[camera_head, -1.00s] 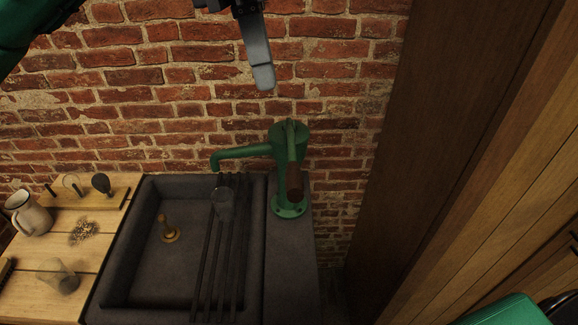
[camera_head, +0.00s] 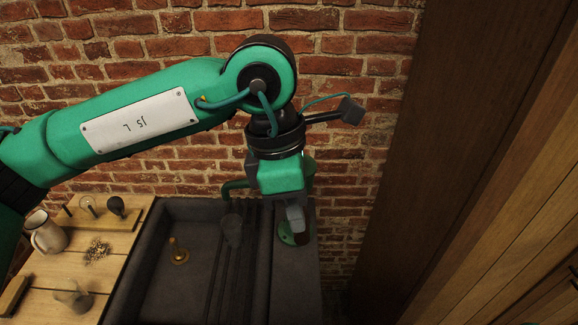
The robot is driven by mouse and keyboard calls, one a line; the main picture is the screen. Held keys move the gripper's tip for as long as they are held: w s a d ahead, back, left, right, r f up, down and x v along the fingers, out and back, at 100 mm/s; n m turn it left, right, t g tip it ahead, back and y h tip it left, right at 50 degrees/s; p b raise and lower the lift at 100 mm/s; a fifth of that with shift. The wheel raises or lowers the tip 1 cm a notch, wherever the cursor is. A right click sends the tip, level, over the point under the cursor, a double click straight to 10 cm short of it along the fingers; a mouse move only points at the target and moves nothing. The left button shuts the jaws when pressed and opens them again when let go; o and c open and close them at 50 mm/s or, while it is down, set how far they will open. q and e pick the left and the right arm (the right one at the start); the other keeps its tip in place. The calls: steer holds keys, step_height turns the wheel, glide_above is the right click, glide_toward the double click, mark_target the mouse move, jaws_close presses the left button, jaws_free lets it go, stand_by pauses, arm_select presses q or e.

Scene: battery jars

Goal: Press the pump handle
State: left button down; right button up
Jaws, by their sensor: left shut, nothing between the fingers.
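The green pump (camera_head: 289,237) stands on the grey ledge right of the sink. My left arm and gripper hide most of its body; its spout and round base show. The brown end of the pump handle (camera_head: 302,238) shows low, just beneath the gripper. My left gripper (camera_head: 297,225) is shut and empty, pointing down over the pump by the handle. I cannot tell whether it touches the handle. A clear glass (camera_head: 232,230) stands on the dark bars across the sink, below the spout. My right gripper is out of view.
The dark sink (camera_head: 145,285) holds a brass plug-like piece (camera_head: 178,250). On the wooden counter (camera_head: 50,270) at left are a white jug (camera_head: 46,233), a glass (camera_head: 75,298) and small items. A brick wall stands behind, dark wooden panels at right.

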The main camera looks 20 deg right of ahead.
arm_select(q)
steer(key=shift+s+f, duration=0.1)
steer(key=shift+f, duration=0.5)
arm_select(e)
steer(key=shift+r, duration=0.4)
